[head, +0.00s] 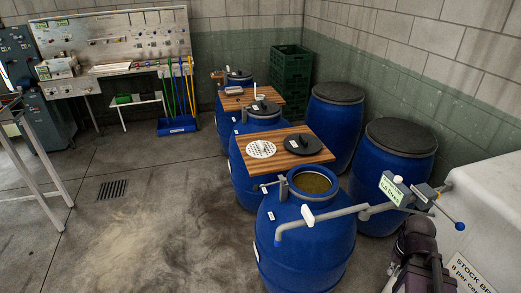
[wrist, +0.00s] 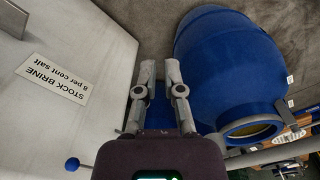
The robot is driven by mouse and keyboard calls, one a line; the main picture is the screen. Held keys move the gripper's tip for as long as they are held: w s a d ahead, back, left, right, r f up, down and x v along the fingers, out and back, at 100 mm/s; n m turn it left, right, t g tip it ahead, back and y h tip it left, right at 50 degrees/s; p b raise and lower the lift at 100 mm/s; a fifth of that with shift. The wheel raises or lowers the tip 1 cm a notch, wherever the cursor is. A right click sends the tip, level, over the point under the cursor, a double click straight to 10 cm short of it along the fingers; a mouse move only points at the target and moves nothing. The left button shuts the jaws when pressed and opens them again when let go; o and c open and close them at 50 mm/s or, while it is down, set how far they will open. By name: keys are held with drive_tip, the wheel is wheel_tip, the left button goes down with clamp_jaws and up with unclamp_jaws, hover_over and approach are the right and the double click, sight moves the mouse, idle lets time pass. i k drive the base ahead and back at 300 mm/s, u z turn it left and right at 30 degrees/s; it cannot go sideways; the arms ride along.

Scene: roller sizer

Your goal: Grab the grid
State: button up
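A white round perforated disc, which looks like the grid (head: 261,149), lies flat on a wooden board (head: 312,149) beside a black lid. The board rests across blue barrels in the head view. My gripper (wrist: 159,68) shows in the wrist view with its two grey fingers apart and nothing between them. It is over the space between a white tank and a blue barrel, away from the disc. I cannot make out the disc in the wrist view.
An open blue barrel (head: 305,235) with murky contents stands in front of the board; a grey pipe with a valve crosses before it. A white brine tank (head: 490,215) is at right. Lidded barrels (head: 395,185) stand behind. A floor drain (head: 112,189) lies in open floor at left.

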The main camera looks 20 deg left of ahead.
sight(259, 149)
drive_tip(key=u, duration=0.45)
drive_tip(key=k, duration=0.8)
drive_tip(key=u, duration=1)
drive_tip(key=k, duration=0.65)
drive_tip(key=u, duration=0.8)
drive_tip(key=i, duration=3.05)
drive_tip(key=z, duration=0.25)
